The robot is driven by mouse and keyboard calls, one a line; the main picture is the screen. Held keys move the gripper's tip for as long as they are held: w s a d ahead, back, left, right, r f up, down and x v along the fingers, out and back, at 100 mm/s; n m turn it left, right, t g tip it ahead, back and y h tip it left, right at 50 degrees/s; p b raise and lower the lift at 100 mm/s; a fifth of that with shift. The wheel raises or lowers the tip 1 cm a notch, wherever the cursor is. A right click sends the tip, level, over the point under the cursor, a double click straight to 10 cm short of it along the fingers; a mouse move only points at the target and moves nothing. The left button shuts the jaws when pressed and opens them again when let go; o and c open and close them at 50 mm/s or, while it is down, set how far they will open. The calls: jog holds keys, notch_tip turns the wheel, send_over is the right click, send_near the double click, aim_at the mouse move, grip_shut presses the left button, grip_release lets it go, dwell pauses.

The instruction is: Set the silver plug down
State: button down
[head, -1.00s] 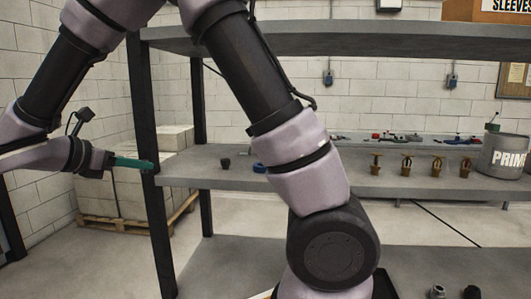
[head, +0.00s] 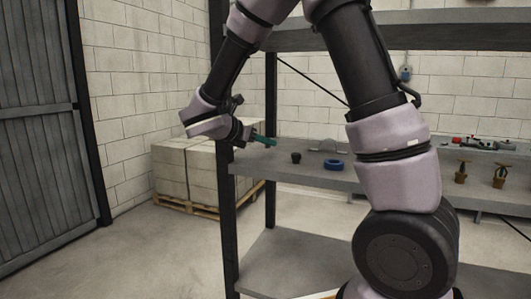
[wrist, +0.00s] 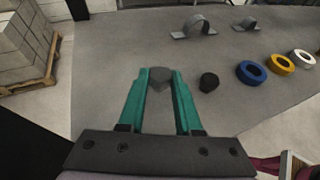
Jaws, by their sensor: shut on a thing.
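My gripper (wrist: 161,80) has green fingers and is shut on the silver plug (wrist: 158,75), a small grey piece between the fingertips in the wrist view. In the head view my gripper (head: 264,140) is at the left end of the grey middle shelf (head: 300,179), just right of its front post. The plug cannot be made out there. The plug shows over the shelf top (wrist: 110,60) in the wrist view; I cannot tell whether it touches it. A dark plug (wrist: 209,82) stands to its right, apart from it.
Right of the dark plug lie a blue ring (wrist: 251,72), a yellow ring (wrist: 281,64) and a white ring (wrist: 304,58). Grey curved clamps (wrist: 196,28) stand farther back. The shelf left of my fingers is clear. Pale blocks on a pallet (head: 185,173) stand beyond the shelf.

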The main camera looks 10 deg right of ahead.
aim_at(266, 160)
jog(key=shift+w+d+f, duration=0.1)
jog(key=shift+d+f, duration=0.1)
jog(key=shift+f, duration=1.55)
jog(key=c, duration=0.6)
grip_release()
jog(key=shift+f, duration=0.1)
